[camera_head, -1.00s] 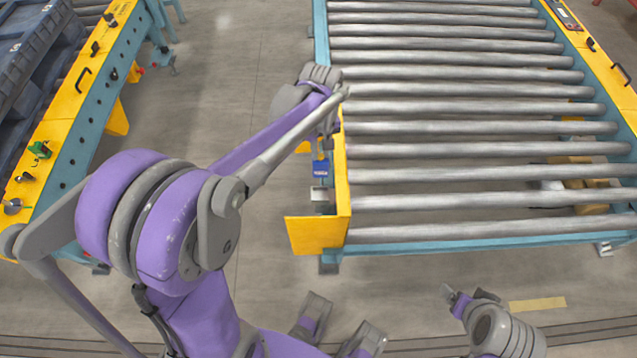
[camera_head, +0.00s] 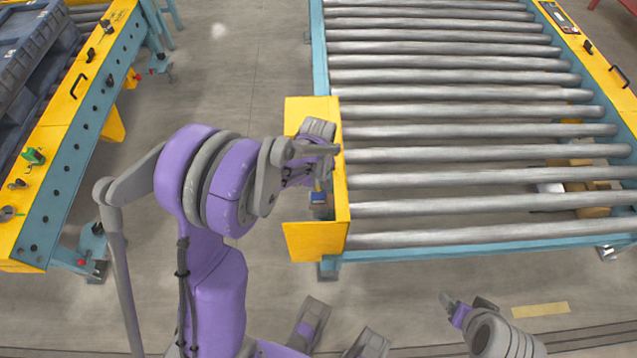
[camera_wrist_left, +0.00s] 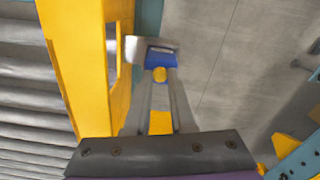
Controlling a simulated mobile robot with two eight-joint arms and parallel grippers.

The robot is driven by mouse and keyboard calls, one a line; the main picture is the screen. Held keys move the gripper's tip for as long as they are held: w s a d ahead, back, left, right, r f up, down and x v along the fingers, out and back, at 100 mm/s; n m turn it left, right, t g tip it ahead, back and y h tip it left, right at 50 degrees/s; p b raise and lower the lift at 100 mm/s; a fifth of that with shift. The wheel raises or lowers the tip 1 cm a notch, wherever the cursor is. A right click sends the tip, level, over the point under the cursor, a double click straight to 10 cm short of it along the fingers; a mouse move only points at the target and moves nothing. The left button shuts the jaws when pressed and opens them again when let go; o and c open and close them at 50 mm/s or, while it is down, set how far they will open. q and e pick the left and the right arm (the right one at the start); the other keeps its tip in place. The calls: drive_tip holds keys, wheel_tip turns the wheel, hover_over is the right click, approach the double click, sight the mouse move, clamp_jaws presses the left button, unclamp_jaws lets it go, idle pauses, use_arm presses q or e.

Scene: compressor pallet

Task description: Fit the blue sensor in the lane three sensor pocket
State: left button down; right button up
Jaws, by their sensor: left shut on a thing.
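The blue sensor (camera_head: 319,198) is a small blue block with a pale label, beside the yellow side frame (camera_head: 316,240) of the roller conveyor. In the left wrist view the blue sensor (camera_wrist_left: 160,58) is between the fingertips of my left gripper (camera_wrist_left: 160,80), which is shut on it. A pale metal piece (camera_wrist_left: 130,46) shows just beyond the sensor and reaches the yellow wall; I cannot tell whether they touch. My left gripper (camera_head: 320,182) also shows in the head view, partly hidden by its wrist. The pocket cannot be made out clearly. What looks like my right gripper (camera_head: 467,305) is at the bottom right, its jaws unclear.
The roller conveyor (camera_head: 450,130) fills the right side. Another yellow and blue frame (camera_head: 75,130) stands at the left, with a dark blue pallet (camera_head: 35,50). Bare floor (camera_head: 240,70) lies between them. Yellow plates flank the sensor's gap.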

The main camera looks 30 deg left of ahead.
use_arm(q)
drive_tip(key=shift+f, duration=0.1)
drive_tip(key=c, duration=0.8)
unclamp_jaws()
drive_tip(key=shift+o, duration=0.2)
drive_tip(key=shift+r, duration=0.2)
wheel_tip(320, 180, up, 10)
drive_tip(key=r+p, duration=0.1)
drive_tip(key=p, duration=0.1)
drive_tip(key=s+d+r+m+t, duration=0.2)
drive_tip(key=s+d+m, duration=0.1)
drive_tip(key=s, duration=0.5)
drive_tip(key=s+d+r+m+t, duration=0.1)
drive_tip(key=s+d+m+t, duration=0.2)
drive_tip(key=s+m, duration=0.3)
drive_tip(key=s, duration=0.3)
drive_tip(key=shift+s+d+r, duration=0.15)
drive_tip(key=shift+d+r, duration=0.25)
